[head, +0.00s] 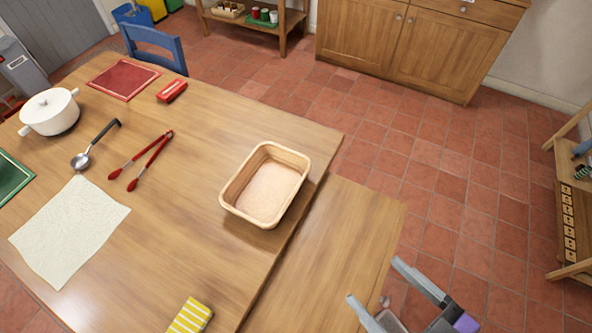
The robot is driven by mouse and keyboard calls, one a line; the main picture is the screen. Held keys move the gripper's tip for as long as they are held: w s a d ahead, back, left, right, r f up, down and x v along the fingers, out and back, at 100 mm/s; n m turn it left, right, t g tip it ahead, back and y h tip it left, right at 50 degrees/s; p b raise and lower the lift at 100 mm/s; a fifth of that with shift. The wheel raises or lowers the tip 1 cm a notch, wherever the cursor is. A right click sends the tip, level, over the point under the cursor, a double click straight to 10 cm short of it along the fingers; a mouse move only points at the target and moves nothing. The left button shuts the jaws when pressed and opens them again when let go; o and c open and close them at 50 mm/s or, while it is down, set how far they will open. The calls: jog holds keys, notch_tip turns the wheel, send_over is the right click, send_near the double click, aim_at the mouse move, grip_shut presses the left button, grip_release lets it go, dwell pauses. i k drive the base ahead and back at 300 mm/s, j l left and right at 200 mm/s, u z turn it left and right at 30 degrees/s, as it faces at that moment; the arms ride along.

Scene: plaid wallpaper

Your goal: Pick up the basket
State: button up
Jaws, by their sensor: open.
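The basket (234,188) is a light tan, rectangular, open-topped container. It sits upright on the wooden table, close to the table's right edge, and looks empty. My gripper (374,280) shows at the bottom right of the head view. Its two grey fingers are spread apart with nothing between them. It is to the lower right of the basket, clearly apart from it, over or beside the lower wooden surface.
The wooden table (190,208) also bears tongs (148,160), a ladle (95,143), a white pot (49,111), a cream cloth (70,230) and a yellow striped cloth (190,316). A wooden bench (335,250) adjoins its right edge. Tiled floor (440,170) lies clear beyond.

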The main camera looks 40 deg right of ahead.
aim_at(260, 192)
jog(key=i+j+z, duration=0.1)
jog(key=j+z, duration=0.4)
jog(key=j, duration=2.45)
